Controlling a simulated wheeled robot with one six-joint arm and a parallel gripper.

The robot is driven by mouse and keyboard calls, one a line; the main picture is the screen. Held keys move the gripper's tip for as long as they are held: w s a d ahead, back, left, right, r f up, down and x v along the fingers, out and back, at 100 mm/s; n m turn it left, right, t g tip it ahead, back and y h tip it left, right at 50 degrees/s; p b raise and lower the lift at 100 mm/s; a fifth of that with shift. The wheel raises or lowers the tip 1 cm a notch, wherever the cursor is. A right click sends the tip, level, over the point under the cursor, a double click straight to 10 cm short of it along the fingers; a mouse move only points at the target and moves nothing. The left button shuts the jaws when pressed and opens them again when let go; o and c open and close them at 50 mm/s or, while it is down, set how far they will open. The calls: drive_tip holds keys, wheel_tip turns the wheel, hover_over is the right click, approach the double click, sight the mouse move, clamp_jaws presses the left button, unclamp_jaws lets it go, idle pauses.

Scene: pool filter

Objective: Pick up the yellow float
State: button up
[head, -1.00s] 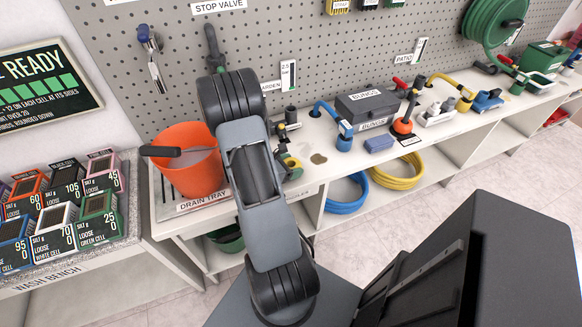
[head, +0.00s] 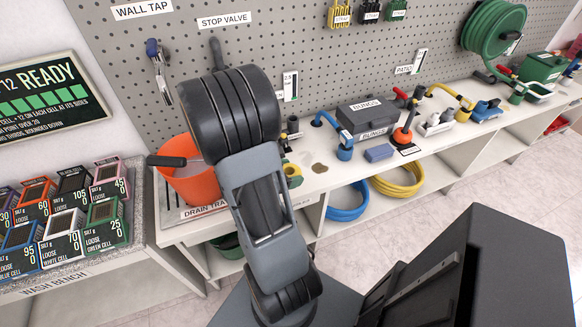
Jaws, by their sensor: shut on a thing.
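I cannot make out a yellow float for certain. A small yellow and green piece (head: 291,171) shows on the bench just right of my arm, partly covered by it; I cannot tell what it is. My gripper is not in view; my arm's own links fill the middle of the picture and hide what lies behind them.
An orange bucket (head: 192,184) with a black-handled tool stands on the drain tray (head: 172,217), left of my arm. A dark grey bungs box (head: 368,112), hose fittings and a blue block (head: 379,153) line the bench. Boxed cells (head: 65,237) stand at left.

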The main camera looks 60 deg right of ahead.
drive_tip(key=shift+a+r+p, duration=0.1)
drive_tip(key=shift+r+p, duration=0.35)
drive_tip(key=shift+p, duration=0.65)
drive_tip(key=a+p, duration=0.1)
drive_tip(key=p, duration=0.2)
drive_tip(key=s+r+p, duration=0.1)
drive_tip(key=p, duration=0.2)
drive_tip(key=shift+a+p, duration=0.35)
drive_tip(key=shift+s+a+r+p, duration=0.15)
drive_tip(key=shift+s+a+p, duration=0.1)
drive_tip(key=shift+a+p, duration=0.6)
drive_tip(key=shift+s+a+r+p, duration=0.25)
drive_tip(key=shift+a+p, duration=0.2)
drive_tip(key=shift+p, duration=0.8)
drive_tip(key=shift+s+a+r+p, duration=0.1)
drive_tip(key=shift+s+a+p, duration=0.2)
drive_tip(key=shift+a+p, duration=0.55)
drive_tip(key=shift+d, duration=0.2)
